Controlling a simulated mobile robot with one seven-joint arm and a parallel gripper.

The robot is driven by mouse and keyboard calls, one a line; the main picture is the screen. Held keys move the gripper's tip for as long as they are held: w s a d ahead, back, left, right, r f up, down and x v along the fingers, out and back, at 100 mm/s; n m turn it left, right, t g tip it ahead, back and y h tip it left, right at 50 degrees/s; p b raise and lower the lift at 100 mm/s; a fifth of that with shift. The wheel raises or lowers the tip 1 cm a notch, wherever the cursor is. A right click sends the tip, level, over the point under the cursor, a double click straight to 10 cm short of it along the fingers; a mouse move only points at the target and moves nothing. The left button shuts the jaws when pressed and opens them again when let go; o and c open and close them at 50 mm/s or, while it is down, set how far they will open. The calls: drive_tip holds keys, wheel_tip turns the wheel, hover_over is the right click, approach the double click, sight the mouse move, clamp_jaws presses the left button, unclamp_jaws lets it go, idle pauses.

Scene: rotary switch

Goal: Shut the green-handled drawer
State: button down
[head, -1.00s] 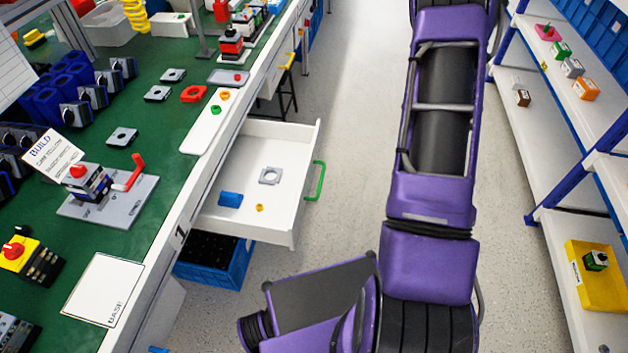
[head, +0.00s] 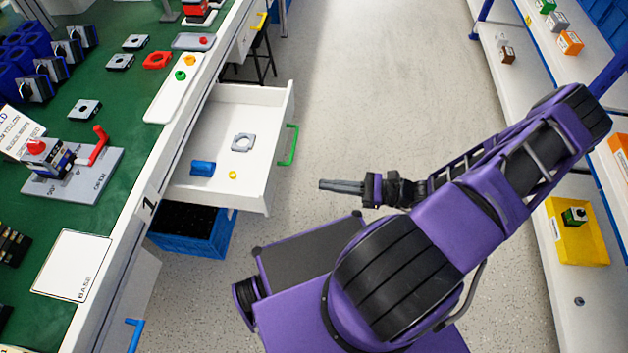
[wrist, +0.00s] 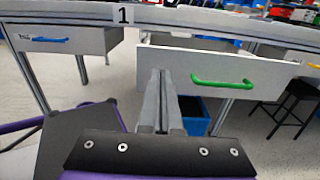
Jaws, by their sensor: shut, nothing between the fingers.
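The white drawer (head: 262,110) with the green handle (head: 289,145) stands pulled out from under the workbench. Inside it lie a grey square plate, a blue block and a small yellow ring. In the wrist view the drawer front (wrist: 266,79) faces me, with its green handle (wrist: 222,82) right of my fingers. My gripper (head: 322,185) is shut and empty, in the air to the right of the drawer front and apart from it in the head view. In the wrist view my closed fingers (wrist: 160,75) point at the left part of the drawer front.
The green workbench (head: 120,92) holds switch parts and a white BASE card. A blue crate (head: 195,235) sits beneath the open drawer. A blue-handled drawer (wrist: 60,40) is at the left in the wrist view.

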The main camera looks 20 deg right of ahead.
sight(267, 178)
drive_tip(key=x, duration=1.2)
drive_tip(key=shift+w+a+b, duration=0.1)
drive_tip(key=shift+a+b, duration=0.15)
drive_tip(key=shift+b, duration=0.05)
